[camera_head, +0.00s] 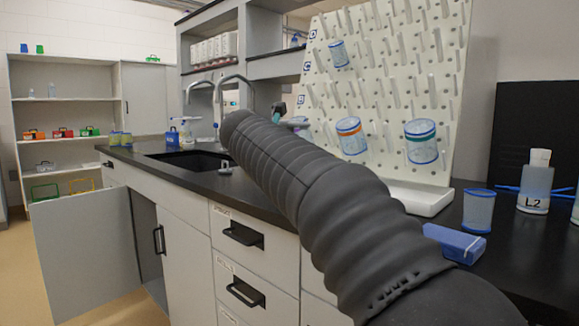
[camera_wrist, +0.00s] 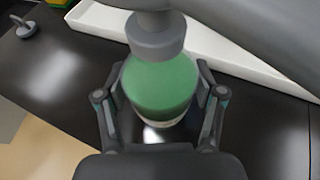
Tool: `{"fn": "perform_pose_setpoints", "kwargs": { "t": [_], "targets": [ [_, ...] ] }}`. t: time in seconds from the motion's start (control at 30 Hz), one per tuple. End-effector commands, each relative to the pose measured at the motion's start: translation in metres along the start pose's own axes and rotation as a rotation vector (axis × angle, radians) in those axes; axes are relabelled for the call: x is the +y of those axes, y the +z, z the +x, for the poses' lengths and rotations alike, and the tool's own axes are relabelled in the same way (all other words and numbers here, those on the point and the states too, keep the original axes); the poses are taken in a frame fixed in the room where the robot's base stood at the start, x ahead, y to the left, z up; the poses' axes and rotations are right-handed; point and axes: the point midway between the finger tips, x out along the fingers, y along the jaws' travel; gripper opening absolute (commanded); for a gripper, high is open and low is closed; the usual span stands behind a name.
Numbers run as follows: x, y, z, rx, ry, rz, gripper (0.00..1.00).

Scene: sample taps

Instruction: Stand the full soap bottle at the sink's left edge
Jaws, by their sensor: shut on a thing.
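The soap bottle (camera_wrist: 162,82), with green contents and a grey cap, stands between the fingers of my gripper (camera_wrist: 160,115) in the wrist view. My gripper is shut on it, and the black counter (camera_wrist: 62,75) is below. Its lower part is partly hidden by the fingers. In the head view my dark ribbed arm reaches over the counter and hides the bottle and most of the gripper. The black sink (camera_head: 185,161) is set in the counter left of my arm, under curved grey taps.
A small grey stopper-like piece (camera_head: 225,167) lies on the counter by the sink. A white drip tray (camera_head: 418,198) runs under the pegboard (camera_head: 385,80). A blue box (camera_head: 455,241), a beaker (camera_head: 478,211) and a labelled bottle (camera_head: 535,184) stand at right. A cabinet door (camera_head: 88,255) hangs open.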

Motion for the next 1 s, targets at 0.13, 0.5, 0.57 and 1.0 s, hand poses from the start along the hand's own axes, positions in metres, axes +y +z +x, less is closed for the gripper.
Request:
{"fn": "perform_pose_setpoints", "kwargs": {
  "t": [0.13, 0.5, 0.57, 1.0],
  "targets": [
    [0.000, -0.002, 0.000, -0.002, 0.000, 0.001, 0.01],
    [0.000, -0.002, 0.001, 0.000, 0.000, 0.000, 0.93],
    [0.000, -0.002, 0.001, 0.000, 0.000, 0.000, 0.93],
    [0.001, 0.001, -0.059, 0.000, 0.003, 0.000, 0.93]
  ]
}}
